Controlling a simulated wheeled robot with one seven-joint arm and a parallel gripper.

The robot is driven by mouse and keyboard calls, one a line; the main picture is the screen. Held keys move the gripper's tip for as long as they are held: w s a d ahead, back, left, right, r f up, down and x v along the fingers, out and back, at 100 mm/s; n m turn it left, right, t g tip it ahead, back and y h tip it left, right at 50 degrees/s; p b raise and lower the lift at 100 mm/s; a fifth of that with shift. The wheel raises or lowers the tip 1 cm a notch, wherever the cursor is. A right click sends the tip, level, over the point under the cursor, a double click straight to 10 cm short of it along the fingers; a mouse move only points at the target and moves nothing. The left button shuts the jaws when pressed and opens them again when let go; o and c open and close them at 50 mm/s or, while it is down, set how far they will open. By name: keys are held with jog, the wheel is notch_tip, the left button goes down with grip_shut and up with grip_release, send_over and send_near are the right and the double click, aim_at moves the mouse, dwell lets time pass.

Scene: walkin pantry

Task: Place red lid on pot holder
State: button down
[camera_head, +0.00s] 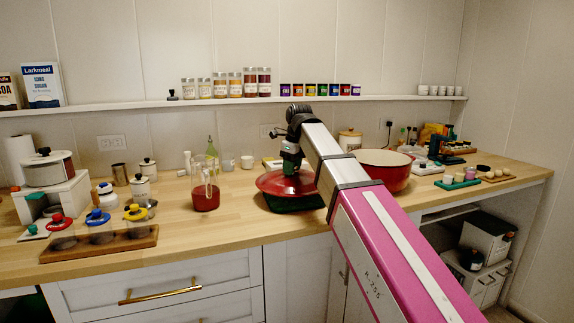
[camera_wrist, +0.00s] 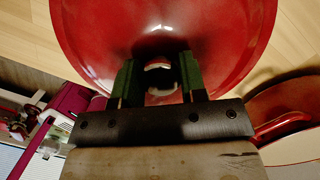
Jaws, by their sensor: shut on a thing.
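The red lid (camera_head: 272,184) is at the middle of the wooden counter, over a dark green pot holder (camera_head: 290,205). The pot holder's front edge shows below the lid; I cannot tell whether the lid touches it. My gripper (camera_head: 291,165) is above the lid, pointing down, shut on its knob. In the wrist view, the red lid (camera_wrist: 220,40) fills the upper part, and the green fingers of my gripper (camera_wrist: 158,82) are on both sides of the knob. The red pot (camera_head: 385,172) stands open just right of the lid, partly hidden by my arm.
A glass jug with red liquid (camera_head: 205,190) stands just left of the lid. A wooden tray with jars (camera_head: 100,245) is at the front left. A shelf (camera_head: 220,101) with spice jars runs along the wall. The counter in front of the jug is clear.

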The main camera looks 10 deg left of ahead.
aim_at(292, 177)
jog(key=shift+w+f, duration=0.1)
jog(key=shift+f, duration=1.9)
jog(key=shift+f, duration=0.15)
jog(key=c, duration=0.7)
grip_release()
jog(key=r, duration=0.4)
jog(key=d+r, duration=0.1)
jog(key=r, duration=0.7)
jog(key=shift+s+d+r, duration=0.1)
jog(key=shift+s+d, duration=0.25)
jog(key=shift+d, duration=0.05)
